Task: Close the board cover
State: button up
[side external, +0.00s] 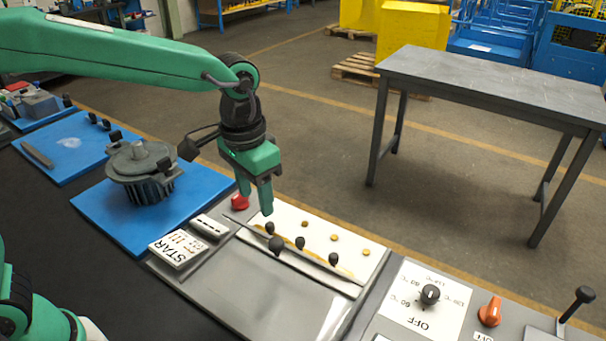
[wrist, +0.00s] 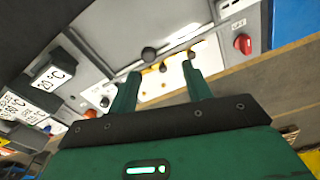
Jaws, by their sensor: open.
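The white board (side external: 322,228) lies in a grey panel below my gripper, with gold studs and black pegs on its face, so it is exposed. A grey flat plate (side external: 250,275), seemingly the cover, lies on the near side of the board, with a thin dark edge between them. A larger black knob (side external: 276,245) stands near that edge; it also shows in the wrist view (wrist: 148,54). My gripper (side external: 255,203) is open and empty, pointing down above the board's far-left end. In the wrist view its fingers (wrist: 160,72) are apart over the board. Whether the plate is hinged or slides, I cannot tell.
A dial panel (side external: 429,295) with an orange knob (side external: 490,311) is at the right. A blue mat holds a motor-like part (side external: 148,172).

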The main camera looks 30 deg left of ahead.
aim_at(276, 241)
jog(key=shift+w+d+f+g, duration=0.15)
jog(key=shift+w+d+f, duration=0.1)
jog(key=shift+d+f, duration=0.4)
jog(key=shift+w+d+f+g, duration=0.15)
jog(key=shift+w+d+f, duration=0.15)
jog(key=shift+d, duration=0.65)
jog(key=shift+f, duration=0.15)
jog(key=shift+f, duration=3.8)
grip_shut()
